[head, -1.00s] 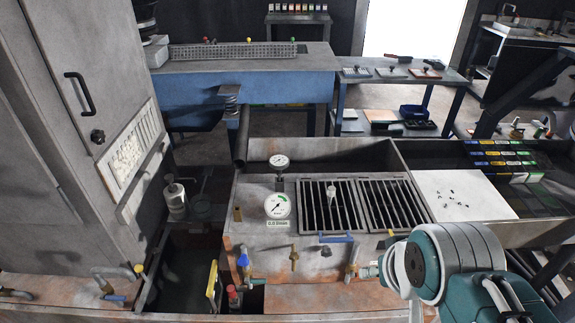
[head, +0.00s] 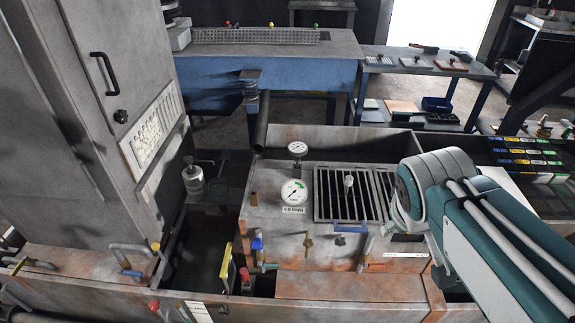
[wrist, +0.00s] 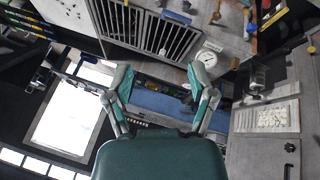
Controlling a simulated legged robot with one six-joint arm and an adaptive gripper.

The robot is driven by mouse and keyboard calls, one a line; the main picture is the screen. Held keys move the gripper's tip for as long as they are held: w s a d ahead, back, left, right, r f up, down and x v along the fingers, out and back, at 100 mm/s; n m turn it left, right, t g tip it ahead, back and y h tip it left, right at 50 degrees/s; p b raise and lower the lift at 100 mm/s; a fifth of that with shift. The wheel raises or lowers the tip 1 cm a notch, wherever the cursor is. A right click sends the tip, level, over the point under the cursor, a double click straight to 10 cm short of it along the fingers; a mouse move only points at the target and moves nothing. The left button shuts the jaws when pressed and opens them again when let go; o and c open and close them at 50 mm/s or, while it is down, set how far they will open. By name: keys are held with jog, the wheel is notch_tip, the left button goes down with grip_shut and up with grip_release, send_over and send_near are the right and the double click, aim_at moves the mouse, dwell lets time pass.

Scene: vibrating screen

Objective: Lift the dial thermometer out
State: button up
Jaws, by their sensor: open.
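Two round white dials are on the grey-brown panel. The smaller dial (head: 297,148) stands on a short stem at the back. The larger dial (head: 294,191), with a green arc and a label below it, is in front. I cannot tell which is the thermometer. One white dial shows clearly in the wrist view (wrist: 207,58), beyond my right-hand finger. My gripper (wrist: 158,78) is open, with nothing between its fingers, and apart from the dials. In the head view, only my arm shows, right of the grate; the gripper is hidden.
A slatted grate (head: 331,205) with a small pale upright piece (head: 349,182) lies right of the dials. Coloured valve handles (head: 308,243) line the panel's front. A tall grey cabinet (head: 75,150) stands left. A blue bench (head: 290,73) is behind.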

jog(key=w+a+f+n+t+h, duration=0.1)
jog(key=w+a+f+n+h, duration=0.15)
jog(key=w+n, duration=0.75)
jog(key=w+a+f+n+t+h, duration=0.1)
jog(key=w+a+f+n+h, duration=0.15)
jog(key=w, duration=1.35)
jog(key=n+t+y, duration=0.2)
jog(key=n+t, duration=0.3)
jog(key=n, duration=1.1)
send_near(296, 160)
jog(key=shift+m, duration=0.25)
jog(key=x, duration=1.1)
jog(key=shift+w+f, duration=0.15)
jog(key=shift+w, duration=0.05)
grip_shut()
